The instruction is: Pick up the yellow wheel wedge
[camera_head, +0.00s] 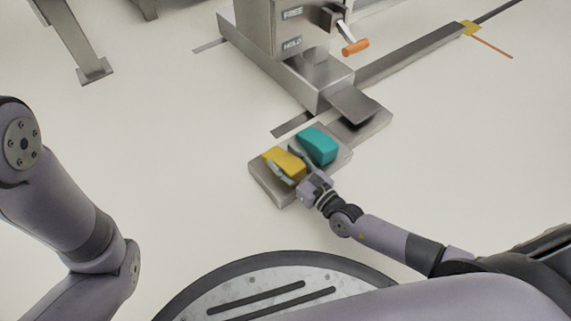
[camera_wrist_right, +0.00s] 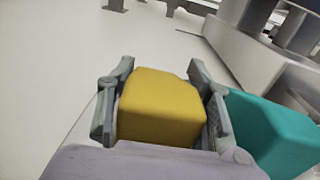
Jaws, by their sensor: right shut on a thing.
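The yellow wheel wedge (camera_head: 287,161) rests on or just above a low grey metal platform, left of a teal wedge. My right gripper (camera_head: 287,167) reaches it from the lower right. In the right wrist view the yellow wedge (camera_wrist_right: 160,105) fills the space between the two fingers of my right gripper (camera_wrist_right: 163,103), one on each side. My right gripper is shut on it. Whether the wedge is clear of the platform cannot be told. My left arm shows at the left of the head view, but its gripper is out of view.
The teal wedge (camera_head: 317,145) stands close beside the yellow one; it also shows in the right wrist view (camera_wrist_right: 270,135). The grey platform (camera_head: 268,186) joins a metal machine (camera_head: 300,72) with an orange-handled lever (camera_head: 355,47).

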